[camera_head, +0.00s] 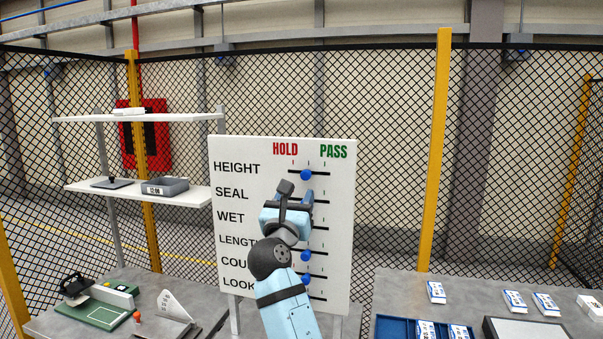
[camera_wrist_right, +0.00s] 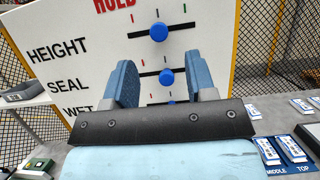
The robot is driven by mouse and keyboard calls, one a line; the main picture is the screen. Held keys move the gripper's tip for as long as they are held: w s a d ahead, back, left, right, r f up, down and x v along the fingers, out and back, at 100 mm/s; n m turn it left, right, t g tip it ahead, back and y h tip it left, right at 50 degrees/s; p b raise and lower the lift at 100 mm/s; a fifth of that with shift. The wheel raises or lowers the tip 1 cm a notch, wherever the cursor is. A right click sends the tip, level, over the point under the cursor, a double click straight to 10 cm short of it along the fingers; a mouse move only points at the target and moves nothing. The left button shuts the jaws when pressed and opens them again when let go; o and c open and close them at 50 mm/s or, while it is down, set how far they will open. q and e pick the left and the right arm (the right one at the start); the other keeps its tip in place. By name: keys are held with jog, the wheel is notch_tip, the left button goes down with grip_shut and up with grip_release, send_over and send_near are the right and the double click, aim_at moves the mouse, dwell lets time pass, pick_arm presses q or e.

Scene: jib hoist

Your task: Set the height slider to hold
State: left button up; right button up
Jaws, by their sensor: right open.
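The white board (camera_head: 340,215) stands upright with red HOLD at left and green PASS at right above rows of sliders. The height slider's round blue knob (camera_head: 306,174) sits near the middle of its short black track; it also shows near the middle in the wrist view (camera_wrist_right: 158,32). My right gripper (camera_head: 297,193) is in front of the board, just below the height knob. Its two blue fingers (camera_wrist_right: 158,75) are apart and empty. The seal knob (camera_wrist_right: 166,76) appears between them in the wrist view. My left gripper is out of view.
Lower blue knobs (camera_head: 306,256) show beside my right arm, which hides part of the middle rows. A grey table (camera_head: 390,285) with boxes and a blue tray (camera_head: 390,328) is at right. Shelves (camera_head: 85,187) and another table with tools are at left.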

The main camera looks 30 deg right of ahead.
aim_at(305, 174)
jog(key=p+x, duration=0.1)
jog(key=x, duration=0.7)
jog(key=shift+w+d, duration=0.25)
jog(key=shift+w, duration=0.15)
